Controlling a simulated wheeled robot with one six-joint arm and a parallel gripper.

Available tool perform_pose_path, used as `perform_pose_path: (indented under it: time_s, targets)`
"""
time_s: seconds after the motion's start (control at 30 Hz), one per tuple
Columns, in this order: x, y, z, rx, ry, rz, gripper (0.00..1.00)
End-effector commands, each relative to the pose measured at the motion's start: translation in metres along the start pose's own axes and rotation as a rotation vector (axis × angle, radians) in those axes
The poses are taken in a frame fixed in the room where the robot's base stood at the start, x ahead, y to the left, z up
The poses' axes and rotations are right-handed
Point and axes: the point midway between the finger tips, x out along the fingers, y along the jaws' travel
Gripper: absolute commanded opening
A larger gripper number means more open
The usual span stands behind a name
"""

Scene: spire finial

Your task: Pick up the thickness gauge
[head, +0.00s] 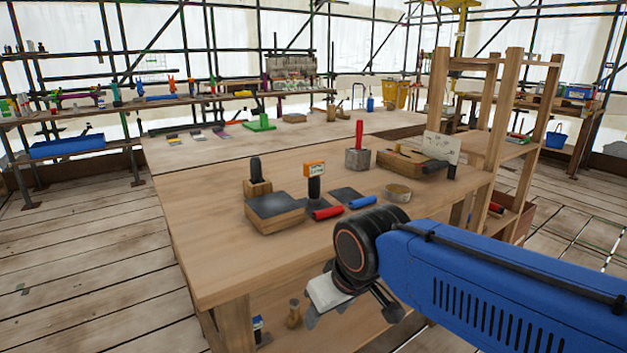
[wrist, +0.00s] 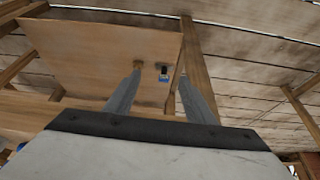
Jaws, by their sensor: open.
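The likely thickness gauge is an upright tool (head: 314,170) with an orange top, a small pale display and a black body, standing on the workbench in the head view. It stands just behind a red roller-like cylinder (head: 327,213) and beside a dark-topped wooden block (head: 273,212). My gripper (head: 350,312) is at the bench's front edge, low and to the right of the gauge, well apart from it. In the wrist view my gripper (wrist: 160,82) is open with nothing between its fingers. The gauge cannot be made out in the wrist view.
The workbench (head: 220,255) has a clear front left area. A blue cylinder (head: 362,202), a tape-like roll (head: 397,193) and a grey block with a red handle (head: 357,159) stand nearby. A wooden rack (head: 485,110) rises at the right. Small items lie on the lower shelf (wrist: 100,50).

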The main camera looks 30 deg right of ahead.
Motion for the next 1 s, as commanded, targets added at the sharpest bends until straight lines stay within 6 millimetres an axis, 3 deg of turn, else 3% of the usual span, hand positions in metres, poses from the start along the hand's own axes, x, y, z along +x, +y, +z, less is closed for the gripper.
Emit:
perform_pose_path:
  time_s: [0.17, 0.27, 0.7, 1.0]
  targets:
    - [-0.002, 0.001, -0.004, 0.011, -0.003, 0.001, 0.5]
    - [-0.012, 0.003, -0.019, 0.058, -0.017, 0.005, 0.5]
    - [-0.089, 0.036, -0.162, 0.533, -0.136, 0.067, 0.5]
    - [-0.126, 0.072, -0.258, 0.88, -0.213, 0.135, 0.5]
